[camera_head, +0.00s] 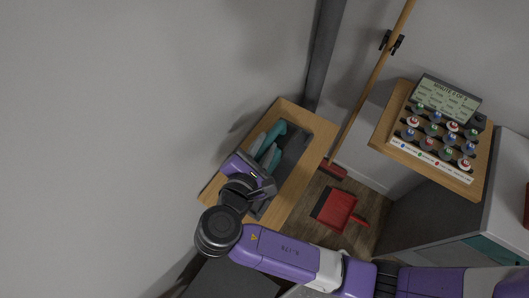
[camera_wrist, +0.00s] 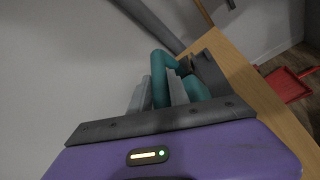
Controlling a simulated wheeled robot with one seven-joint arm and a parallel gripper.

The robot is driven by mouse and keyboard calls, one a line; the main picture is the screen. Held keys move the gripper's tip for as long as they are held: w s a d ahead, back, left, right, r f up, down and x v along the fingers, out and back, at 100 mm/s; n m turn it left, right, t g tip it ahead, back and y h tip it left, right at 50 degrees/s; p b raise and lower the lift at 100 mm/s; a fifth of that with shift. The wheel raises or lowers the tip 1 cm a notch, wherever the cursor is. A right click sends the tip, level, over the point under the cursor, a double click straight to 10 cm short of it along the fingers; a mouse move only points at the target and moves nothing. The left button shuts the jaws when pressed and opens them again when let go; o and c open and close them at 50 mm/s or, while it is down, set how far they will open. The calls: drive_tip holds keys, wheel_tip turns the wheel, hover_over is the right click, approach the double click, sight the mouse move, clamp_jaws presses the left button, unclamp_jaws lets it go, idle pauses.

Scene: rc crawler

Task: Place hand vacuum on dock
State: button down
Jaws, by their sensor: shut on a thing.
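The hand vacuum (camera_head: 275,132) is teal and sits at the wooden shelf, partly hidden by my gripper. In the wrist view, its curved teal part (camera_wrist: 160,70) rises between my light grey fingers, with more teal to the right. My gripper (camera_head: 263,148) is shut on it; the fingers also show in the wrist view (camera_wrist: 160,92). A dark grey tray-like base, apparently the dock (camera_head: 294,158), lies on the shelf beside and under the vacuum. It also shows in the wrist view (camera_wrist: 210,76). I cannot tell whether the vacuum touches it.
The wooden shelf (camera_head: 313,150) has bare wood along its right side. A grey wall and dark post (camera_head: 323,50) stand behind. A red dustpan (camera_head: 338,207) lies on the floor, near a wooden broom handle (camera_head: 370,85). A board with several balls (camera_head: 438,130) stands right.

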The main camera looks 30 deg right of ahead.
drive_tip(key=shift+f, duration=2.25)
drive_tip(key=c, duration=1.3)
unclamp_jaws()
drive_tip(key=shift+o, duration=0.2)
drive_tip(key=b+v, duration=0.1)
drive_tip(key=v, duration=1.1)
